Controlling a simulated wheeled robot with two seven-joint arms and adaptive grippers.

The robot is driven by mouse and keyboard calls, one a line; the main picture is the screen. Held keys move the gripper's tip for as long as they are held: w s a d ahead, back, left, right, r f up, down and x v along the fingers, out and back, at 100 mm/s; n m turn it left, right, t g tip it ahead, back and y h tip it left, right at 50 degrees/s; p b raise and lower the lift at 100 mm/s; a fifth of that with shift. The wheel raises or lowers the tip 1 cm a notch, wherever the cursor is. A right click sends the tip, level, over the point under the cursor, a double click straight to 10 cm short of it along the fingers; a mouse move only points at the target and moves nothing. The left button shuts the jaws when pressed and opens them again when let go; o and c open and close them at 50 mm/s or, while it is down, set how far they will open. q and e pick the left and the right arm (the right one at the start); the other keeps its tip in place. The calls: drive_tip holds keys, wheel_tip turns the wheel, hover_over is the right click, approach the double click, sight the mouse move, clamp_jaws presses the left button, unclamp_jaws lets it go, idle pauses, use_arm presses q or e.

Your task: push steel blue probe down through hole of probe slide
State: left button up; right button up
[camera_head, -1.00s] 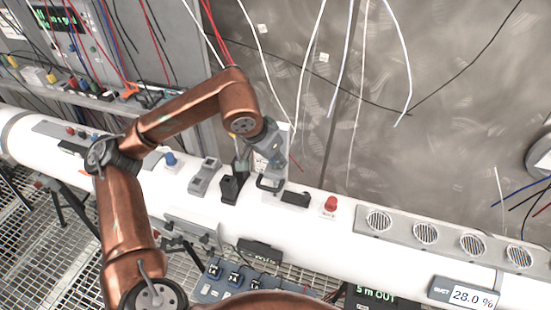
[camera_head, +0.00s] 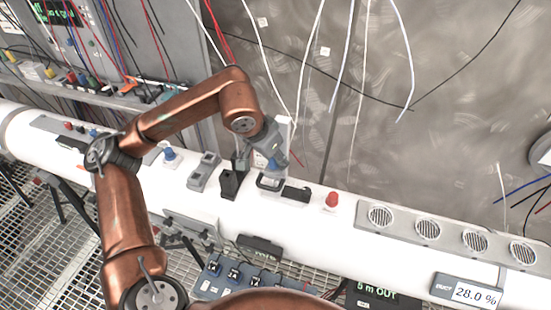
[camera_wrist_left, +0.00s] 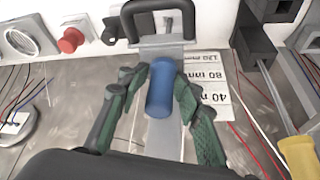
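The steel blue probe (camera_wrist_left: 160,88) is a short blue cylinder in the middle of the left wrist view, standing in front of a grey metal strip (camera_wrist_left: 163,140). My left gripper (camera_wrist_left: 160,84) has its green-padded fingers on both sides of the probe, close against it, and looks shut on it. A scale plate (camera_wrist_left: 212,72) marked 40, 80 and 120 mm stands beside the probe. The hole is hidden. My right gripper is out of view.
A black handle (camera_wrist_left: 137,18) stands just beyond the probe. A red button (camera_head: 332,199), round vents (camera_head: 428,229) and a 28.0 % display (camera_head: 474,297) lie to the right on the white duct. A black block (camera_head: 230,183) stands close at the left.

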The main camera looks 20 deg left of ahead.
use_arm(q)
drive_tip(key=shift+o, duration=1.2)
